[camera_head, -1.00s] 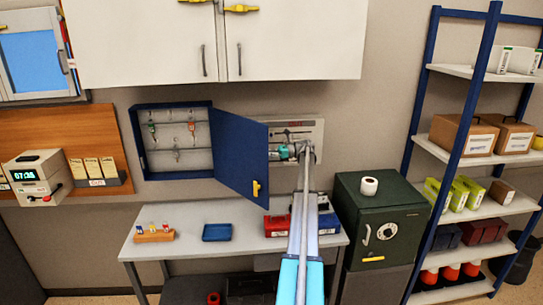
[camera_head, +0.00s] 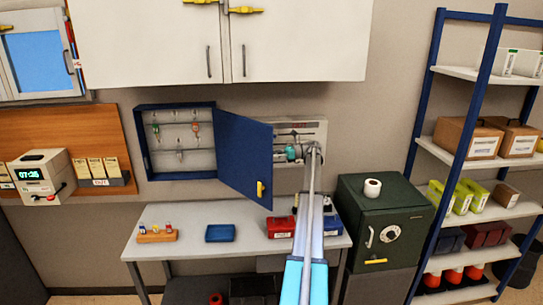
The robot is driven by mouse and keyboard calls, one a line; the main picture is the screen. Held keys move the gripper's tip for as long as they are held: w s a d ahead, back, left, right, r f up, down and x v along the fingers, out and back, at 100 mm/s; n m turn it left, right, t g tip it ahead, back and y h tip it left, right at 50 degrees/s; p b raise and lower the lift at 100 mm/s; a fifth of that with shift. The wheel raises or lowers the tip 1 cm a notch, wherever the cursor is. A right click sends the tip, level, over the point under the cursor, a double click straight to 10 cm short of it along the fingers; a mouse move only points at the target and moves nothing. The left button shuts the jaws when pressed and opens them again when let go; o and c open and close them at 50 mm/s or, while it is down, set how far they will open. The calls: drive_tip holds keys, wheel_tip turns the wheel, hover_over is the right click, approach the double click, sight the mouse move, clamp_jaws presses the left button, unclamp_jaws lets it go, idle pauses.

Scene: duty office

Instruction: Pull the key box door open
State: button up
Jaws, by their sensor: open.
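The key box (camera_head: 140,150) is a dark blue wall cabinet with several keys (camera_head: 195,130) hanging inside. Its blue door (camera_head: 245,160) is hinged on the right and stands wide open, swung out from the wall. A yellow handle (camera_head: 261,189) is at the door's lower free edge. My arm reaches up from the bottom to the right of the door. Its teal wrist part shows just past the door's free edge, on the wall side. My gripper's fingers do not show; the door seems to hide them. I cannot tell whether they touch the door.
A white wall panel (camera_head: 316,128) is behind my wrist. White cupboards (camera_head: 300,50) hang above. Below is a grey table (camera_head: 190,250) with a blue tray (camera_head: 220,233) and a red box (camera_head: 280,226). A green safe (camera_head: 395,205) and a blue-framed shelf (camera_head: 475,70) stand right.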

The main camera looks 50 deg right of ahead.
drive_tip(key=v, duration=0.6)
drive_tip(key=shift+s+d, duration=0.1)
drive_tip(key=shift+s, duration=0.1)
idle(0.6)
